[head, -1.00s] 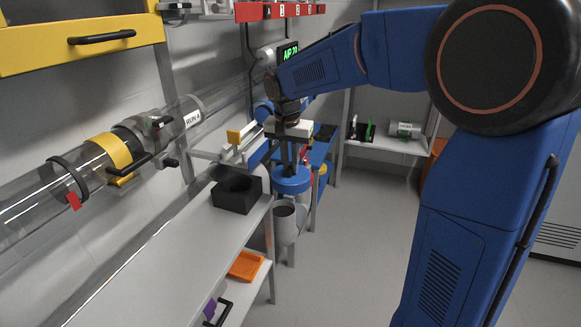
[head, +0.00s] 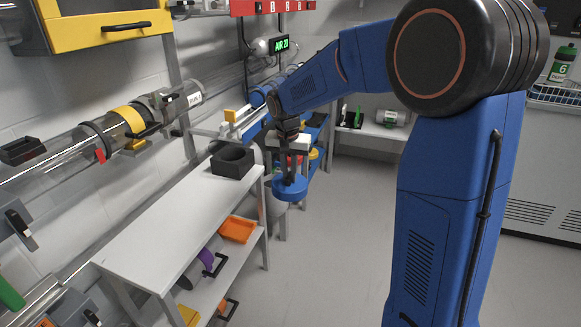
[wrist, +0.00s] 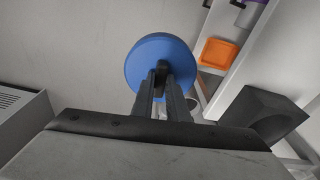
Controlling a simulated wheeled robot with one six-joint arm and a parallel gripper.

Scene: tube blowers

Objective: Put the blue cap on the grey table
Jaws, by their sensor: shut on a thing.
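The blue cap (head: 289,187) is a round blue disc with a knob, and it also shows in the wrist view (wrist: 146,52). My gripper (head: 289,171) is shut on the cap's dark knob; in the wrist view the two fingers (wrist: 161,80) close around it. The cap hangs in the air, just right of the grey table (head: 170,215) in the head view. The table's light top is long and mostly bare.
A black block with a round recess (head: 233,161) stands at the table's far end. An orange tray (head: 238,229) and a purple item (head: 206,258) lie on the lower shelf. Clear tubing (head: 65,156) runs along the wall. The floor at right is open.

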